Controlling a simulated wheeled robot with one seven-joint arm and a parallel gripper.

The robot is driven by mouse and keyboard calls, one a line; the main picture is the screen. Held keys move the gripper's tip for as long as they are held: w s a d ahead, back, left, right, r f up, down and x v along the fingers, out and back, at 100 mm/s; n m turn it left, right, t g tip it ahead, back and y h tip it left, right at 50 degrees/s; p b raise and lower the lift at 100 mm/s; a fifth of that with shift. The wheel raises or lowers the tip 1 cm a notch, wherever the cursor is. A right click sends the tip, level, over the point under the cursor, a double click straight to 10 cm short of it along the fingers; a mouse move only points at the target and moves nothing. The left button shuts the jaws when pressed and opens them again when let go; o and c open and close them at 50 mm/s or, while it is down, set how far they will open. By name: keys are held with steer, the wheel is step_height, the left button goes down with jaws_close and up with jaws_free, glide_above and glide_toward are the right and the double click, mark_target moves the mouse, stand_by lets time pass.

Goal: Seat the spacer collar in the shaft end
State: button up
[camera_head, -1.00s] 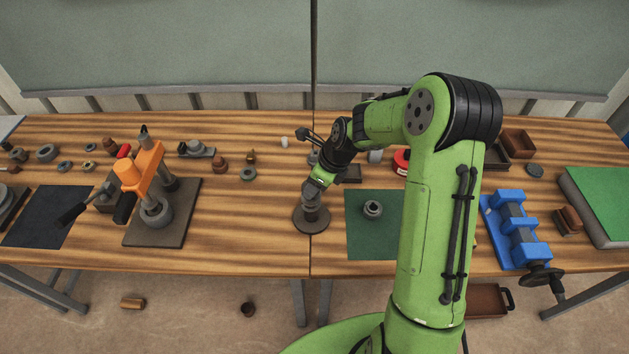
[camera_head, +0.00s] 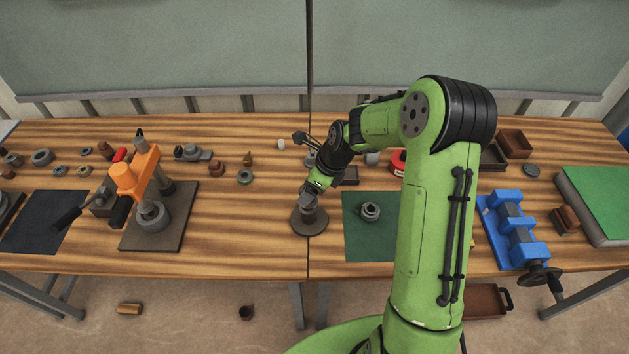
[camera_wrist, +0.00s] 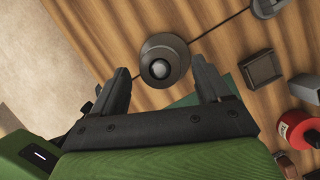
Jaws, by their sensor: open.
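A dark round stand (camera_head: 310,224) with a short upright post is on the table at centre, left of the green mat. In the wrist view its round top (camera_wrist: 165,60), with a pale centre, lies beyond my fingertips. I cannot tell for sure whether it is the shaft end. A grey collar-like part (camera_head: 369,211) sits on the green mat; it may be the spacer collar. My gripper (camera_wrist: 160,78) is open, its fingers apart with nothing between them. In the head view my gripper (camera_head: 309,193) points down at the post; contact is unclear.
A blue vise (camera_head: 515,232) is at right. The green mat (camera_head: 372,245) is partly hidden by my arm. Small rings and parts lie along the back; bare wood lies left of the stand.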

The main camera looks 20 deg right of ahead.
steer(key=p+v, duration=0.2)
steer(key=v, duration=1.3)
steer(key=shift+r, duration=0.25)
steer(key=shift+d, duration=0.15)
steer(key=s+a+r+n+t+h, duration=0.1)
steer(key=s+r+n, duration=0.3)
steer(key=s+n, duration=0.8)
steer(key=s+a+r+n+t+h, duration=0.1)
steer(key=s+a+r+n+h, duration=0.1)
steer(key=s+n, duration=1)
steer(key=shift+a+r+n+t, duration=0.4)
steer(key=shift+a+r+n, duration=0.1)
steer(key=shift+r+n, duration=0.45)
